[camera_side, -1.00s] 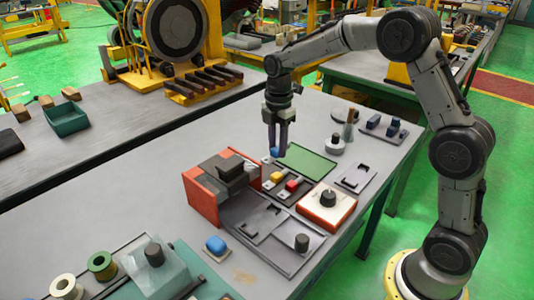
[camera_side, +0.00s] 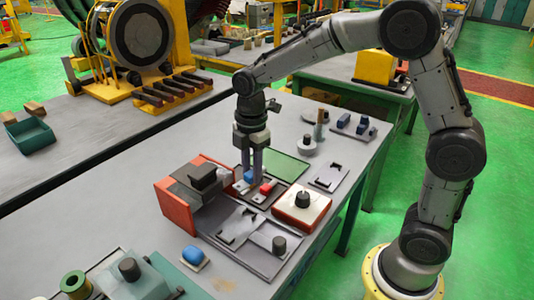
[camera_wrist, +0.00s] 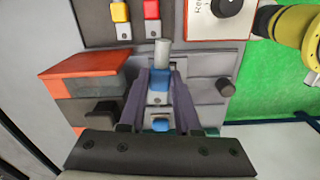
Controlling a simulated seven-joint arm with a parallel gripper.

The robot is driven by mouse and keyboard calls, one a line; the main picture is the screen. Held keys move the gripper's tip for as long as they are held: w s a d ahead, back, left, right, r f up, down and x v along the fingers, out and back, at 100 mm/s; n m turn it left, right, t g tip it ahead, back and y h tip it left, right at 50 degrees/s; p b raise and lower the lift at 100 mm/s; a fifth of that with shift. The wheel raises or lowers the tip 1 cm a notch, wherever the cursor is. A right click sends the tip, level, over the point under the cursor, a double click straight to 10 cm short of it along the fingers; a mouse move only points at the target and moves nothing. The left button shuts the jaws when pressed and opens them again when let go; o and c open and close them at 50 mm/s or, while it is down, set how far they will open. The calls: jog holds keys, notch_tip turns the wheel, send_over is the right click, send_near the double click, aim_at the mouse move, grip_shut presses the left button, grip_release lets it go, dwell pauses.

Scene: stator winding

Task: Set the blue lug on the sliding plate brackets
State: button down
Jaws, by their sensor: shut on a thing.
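My gripper (camera_side: 254,180) points down over the dark plate (camera_side: 285,197) in the side view. It is shut on the blue lug (camera_side: 248,177), which shows low between the fingers. In the wrist view the blue lug (camera_wrist: 159,78) sits between the two fingers, with its metal tab toward the bottom of the picture. A red lug (camera_side: 268,187) stands on the dark plate, just right of the gripper. The wrist view shows the red lug (camera_wrist: 152,10) and a yellow lug (camera_wrist: 120,12) side by side. The yellow lug is hidden in the side view. I cannot tell whether the blue lug touches anything below.
A red-ended fixture with a dark block (camera_side: 202,178) stands close left of the gripper. A white-topped box with a black knob (camera_side: 302,203) is at right. A grey plate (camera_side: 235,228) and a separate blue block (camera_side: 194,257) lie in front. A green mat (camera_side: 288,167) is behind.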

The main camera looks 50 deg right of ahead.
jog(key=n, duration=0.2)
send_over(239, 226)
notch_tip(239, 226, down, 2)
jog(key=shift+f, duration=1.95)
jog(key=shift+f, duration=1.3)
jog(key=shift+c, duration=1.5)
grip_release()
notch_tip(239, 226, up, 7)
jog(key=shift+w+d, duration=0.1)
dwell(0.4)
